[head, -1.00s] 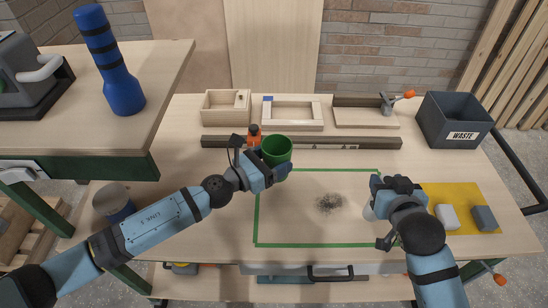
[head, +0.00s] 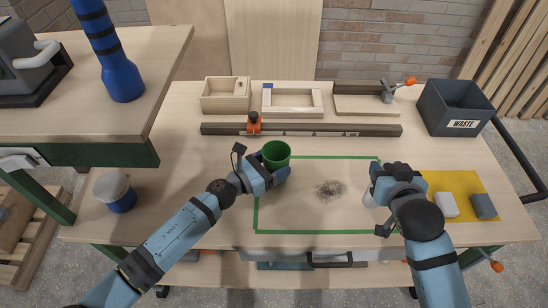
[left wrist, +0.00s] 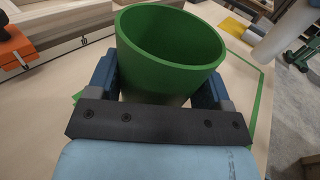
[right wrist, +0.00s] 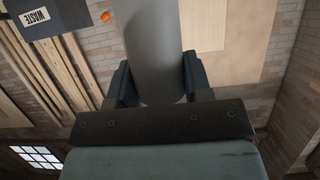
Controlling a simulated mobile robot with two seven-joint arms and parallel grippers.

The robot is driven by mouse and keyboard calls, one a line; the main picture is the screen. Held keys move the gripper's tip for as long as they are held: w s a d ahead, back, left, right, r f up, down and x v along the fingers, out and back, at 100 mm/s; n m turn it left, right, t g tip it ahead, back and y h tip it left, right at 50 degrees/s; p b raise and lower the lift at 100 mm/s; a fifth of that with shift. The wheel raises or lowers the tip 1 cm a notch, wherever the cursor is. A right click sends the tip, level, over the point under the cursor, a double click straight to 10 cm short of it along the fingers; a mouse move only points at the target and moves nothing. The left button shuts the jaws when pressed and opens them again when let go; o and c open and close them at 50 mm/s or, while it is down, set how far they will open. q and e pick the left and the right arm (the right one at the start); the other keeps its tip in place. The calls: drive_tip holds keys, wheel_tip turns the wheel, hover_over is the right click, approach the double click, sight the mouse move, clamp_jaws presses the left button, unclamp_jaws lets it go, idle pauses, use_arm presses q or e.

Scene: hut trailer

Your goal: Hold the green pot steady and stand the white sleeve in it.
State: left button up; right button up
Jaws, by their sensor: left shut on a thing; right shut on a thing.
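The green pot (head: 277,154) is upright and open-topped at the back left corner of the green outline on the bench. My left gripper (head: 270,172) is shut on it from the front left. In the left wrist view the pot (left wrist: 172,40) sits between the fingers and its visible inside is empty. The white sleeve (head: 369,200) is mostly hidden by my right gripper (head: 383,186) in the head view. In the right wrist view the sleeve (right wrist: 153,45) is a plain grey-white cylinder between the shut fingers. It is apart from the pot, to its right.
A rail (head: 340,130) with an orange-topped clamp (head: 254,123) lies behind the pot. Wooden trays (head: 225,95) stand at the back. A waste bin (head: 456,107) is back right. A yellow mat (head: 465,185) with two blocks is right. The outlined area's middle is clear, with a dark smudge.

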use_arm(q)
drive_tip(key=shift+f, duration=0.7)
drive_tip(key=shift+f, duration=0.4)
drive_tip(key=shift+f, duration=0.2)
idle(0.4)
drive_tip(key=o, duration=0.9)
drive_tip(key=shift+o, duration=0.2)
drive_tip(key=shift+c, duration=0.2)
drive_tip(key=c, duration=0.9)
